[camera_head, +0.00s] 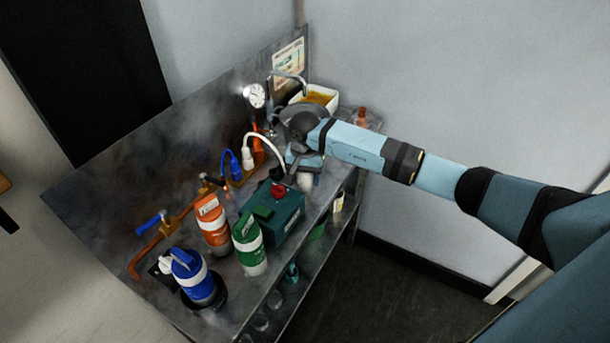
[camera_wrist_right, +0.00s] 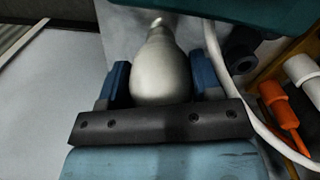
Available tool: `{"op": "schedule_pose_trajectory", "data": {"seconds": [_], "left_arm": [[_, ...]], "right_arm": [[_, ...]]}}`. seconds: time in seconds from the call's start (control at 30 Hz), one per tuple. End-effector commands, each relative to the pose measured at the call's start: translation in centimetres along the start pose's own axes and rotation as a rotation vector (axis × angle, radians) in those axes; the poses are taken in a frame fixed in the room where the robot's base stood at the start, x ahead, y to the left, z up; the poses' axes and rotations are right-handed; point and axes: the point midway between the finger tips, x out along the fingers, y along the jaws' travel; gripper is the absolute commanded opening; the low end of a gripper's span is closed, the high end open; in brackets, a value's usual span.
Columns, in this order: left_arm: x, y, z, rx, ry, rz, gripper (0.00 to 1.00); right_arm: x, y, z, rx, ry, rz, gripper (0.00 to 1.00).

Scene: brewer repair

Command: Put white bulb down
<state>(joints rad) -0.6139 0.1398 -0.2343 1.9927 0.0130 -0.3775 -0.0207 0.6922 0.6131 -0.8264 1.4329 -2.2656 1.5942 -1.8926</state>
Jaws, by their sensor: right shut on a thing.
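My right gripper (camera_head: 304,166) is shut on the white bulb (camera_wrist_right: 160,68). In the wrist view the bulb sits between the two blue fingers, its narrow end pointing away. In the head view the bulb (camera_head: 306,182) shows as a small pale shape below the gripper, near the front edge of the metal bench (camera_head: 110,215). It is partly hidden by my arm, and I cannot tell whether it touches the bench. My left gripper is not in view.
A green box (camera_head: 285,222) with a red knob stands left of the gripper. Orange (camera_head: 212,225), green (camera_head: 250,245) and blue (camera_head: 196,278) canisters stand further left. White (camera_head: 248,158) and blue (camera_head: 232,165) plugs stand behind. A white container (camera_head: 328,97) is at the far end.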

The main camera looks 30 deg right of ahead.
Motion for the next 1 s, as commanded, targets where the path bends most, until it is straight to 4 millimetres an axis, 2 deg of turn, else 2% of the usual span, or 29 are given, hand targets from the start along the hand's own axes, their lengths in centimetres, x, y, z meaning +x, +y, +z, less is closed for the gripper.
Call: {"op": "schedule_pose_trajectory", "data": {"seconds": [0.03, 0.07, 0.17, 0.43, 0.57, 0.67, 1.0], "left_arm": [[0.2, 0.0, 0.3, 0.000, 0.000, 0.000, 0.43], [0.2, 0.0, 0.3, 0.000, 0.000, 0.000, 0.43], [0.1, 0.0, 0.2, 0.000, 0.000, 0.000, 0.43], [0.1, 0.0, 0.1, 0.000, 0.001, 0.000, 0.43], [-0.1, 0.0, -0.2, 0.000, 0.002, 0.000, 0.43], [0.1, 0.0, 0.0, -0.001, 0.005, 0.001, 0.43], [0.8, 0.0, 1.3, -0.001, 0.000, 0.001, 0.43]], "right_arm": [[0.3, 0.0, 0.0, 0.000, 0.001, 0.000, 0.33], [0.3, 0.0, 0.0, 0.000, 0.001, 0.001, 0.61], [0.2, 0.0, 0.0, 0.000, 0.000, 0.001, 0.84], [0.1, 0.0, 0.0, 0.000, 0.000, 0.000, 0.84], [-0.6, 0.0, -0.1, 0.000, 0.001, -0.001, 0.84], [-2.0, 0.1, -0.1, 0.000, 0.003, -0.001, 0.84], [-9.2, 0.0, -0.1, -0.001, 0.003, -0.001, 0.84]]}}
